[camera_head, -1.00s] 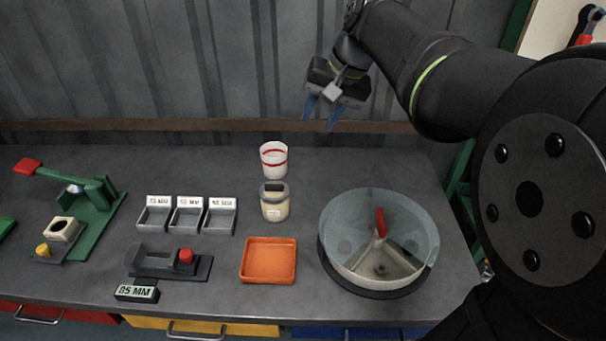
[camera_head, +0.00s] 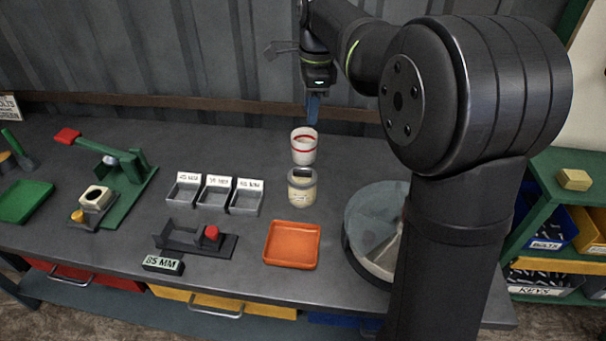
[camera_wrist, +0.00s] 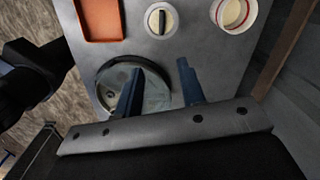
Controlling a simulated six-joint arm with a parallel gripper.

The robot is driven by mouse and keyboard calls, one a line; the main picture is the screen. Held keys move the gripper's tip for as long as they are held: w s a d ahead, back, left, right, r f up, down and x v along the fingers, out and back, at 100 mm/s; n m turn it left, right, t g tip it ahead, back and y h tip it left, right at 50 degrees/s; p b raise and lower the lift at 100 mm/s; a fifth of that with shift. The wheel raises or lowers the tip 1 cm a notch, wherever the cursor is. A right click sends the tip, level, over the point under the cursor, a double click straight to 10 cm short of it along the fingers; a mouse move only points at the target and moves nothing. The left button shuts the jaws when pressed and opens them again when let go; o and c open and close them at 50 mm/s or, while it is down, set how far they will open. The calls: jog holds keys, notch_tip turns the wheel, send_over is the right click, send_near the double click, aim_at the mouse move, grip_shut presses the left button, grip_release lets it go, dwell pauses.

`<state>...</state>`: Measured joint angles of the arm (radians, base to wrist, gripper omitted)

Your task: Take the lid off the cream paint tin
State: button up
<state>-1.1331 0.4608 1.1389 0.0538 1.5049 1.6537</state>
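The cream paint tin (camera_head: 301,193) stands upright on the grey bench, just behind the orange tray. Its lid (camera_head: 302,175) is on top. In the wrist view the lid (camera_wrist: 161,19) is seen from above, round and pale with a dark raised bar across it. My gripper (camera_head: 313,108) hangs above and behind the tin, over the white cup with red bands. In the wrist view its two blue fingers (camera_wrist: 160,82) are apart with nothing between them, and the tin is beyond their tips.
The white red-banded cup (camera_head: 304,146) stands close behind the tin. The orange tray (camera_head: 291,245) is in front, and small grey labelled bins (camera_head: 246,198) are to the left. A round clear-covered drum (camera_head: 372,222) is at the right, partly hidden by my arm.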

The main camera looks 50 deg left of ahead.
jog(key=a+f+m, duration=0.1)
jog(key=a+m, duration=0.1)
jog(key=m, duration=0.1)
send_over(305, 170)
jog(key=shift+h, duration=0.3)
jog(key=f, duration=1.2)
jog(key=shift+s+a+f, duration=0.2)
jog(key=shift+s+f, duration=0.05)
jog(key=f, duration=0.4)
jog(key=shift+w+d+f, duration=0.1)
jog(key=shift+w+d, duration=0.15)
jog(key=shift+d, duration=0.1)
jog(key=shift+f, duration=0.45)
grip_shut()
